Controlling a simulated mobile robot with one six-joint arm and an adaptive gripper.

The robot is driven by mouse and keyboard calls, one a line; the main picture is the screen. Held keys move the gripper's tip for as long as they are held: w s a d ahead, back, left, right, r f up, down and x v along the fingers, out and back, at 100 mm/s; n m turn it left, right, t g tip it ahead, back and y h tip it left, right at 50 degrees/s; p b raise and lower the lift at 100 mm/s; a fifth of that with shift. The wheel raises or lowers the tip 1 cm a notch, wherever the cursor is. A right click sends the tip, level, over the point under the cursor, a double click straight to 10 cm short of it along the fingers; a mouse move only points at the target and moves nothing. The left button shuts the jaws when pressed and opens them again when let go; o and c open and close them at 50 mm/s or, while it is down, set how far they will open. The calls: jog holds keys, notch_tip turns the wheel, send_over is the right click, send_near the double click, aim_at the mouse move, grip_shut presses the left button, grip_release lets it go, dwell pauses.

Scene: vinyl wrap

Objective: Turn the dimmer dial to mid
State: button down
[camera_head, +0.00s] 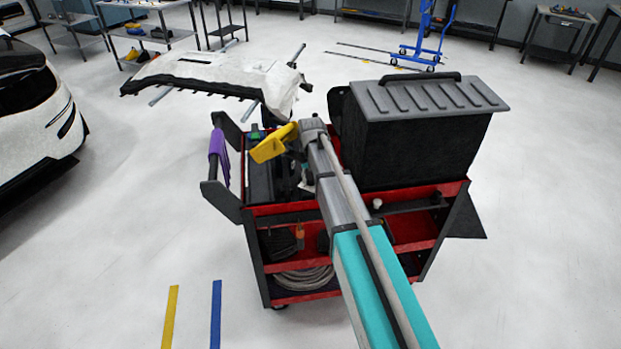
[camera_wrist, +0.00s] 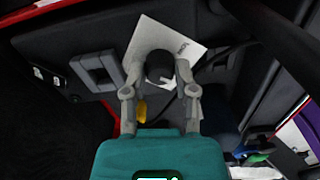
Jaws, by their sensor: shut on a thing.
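The dimmer dial (camera_wrist: 159,66) is a dark round knob in the wrist view, in front of a white card (camera_wrist: 183,40) with small print I cannot read. A small pale mark shows near the dial's lower edge. My gripper (camera_wrist: 159,74) has its two grey fingers on the left and right sides of the dial and is shut on it. In the head view my arm reaches down over the red and black cart (camera_head: 290,208), and it hides the dial and most of the gripper.
A black box with a grey lid (camera_head: 428,94) stands on the cart's right side. A purple cloth (camera_head: 219,155) hangs on the left handle. A yellow object (camera_head: 273,142) is beside my arm. A white car (camera_head: 35,125) stands at left. Floor around the cart is mostly clear.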

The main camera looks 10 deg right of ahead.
jog(key=shift+s, duration=0.1)
dwell(0.3)
jog(key=shift+c, duration=2)
grip_release()
jog(key=shift+n, duration=0.3)
jog(key=n, duration=1.1)
notch_tip(320, 180, up, 14)
jog(key=p, duration=1.4)
jog(key=s+d+m, duration=0.2)
jog(key=s+m, duration=0.1)
jog(key=s, duration=0.4)
jog(key=s+d+r+m+p, duration=0.1)
jog(key=s+m, duration=0.3)
jog(key=s, duration=0.4)
jog(key=s+d+r+m+p, duration=0.1)
jog(key=s+d+m, duration=0.2)
jog(key=s, duration=0.5)
jog(key=shift+s+d+r+m, duration=0.2)
jog(key=shift+s+d+m, duration=0.1)
jog(key=shift+d, duration=0.1)
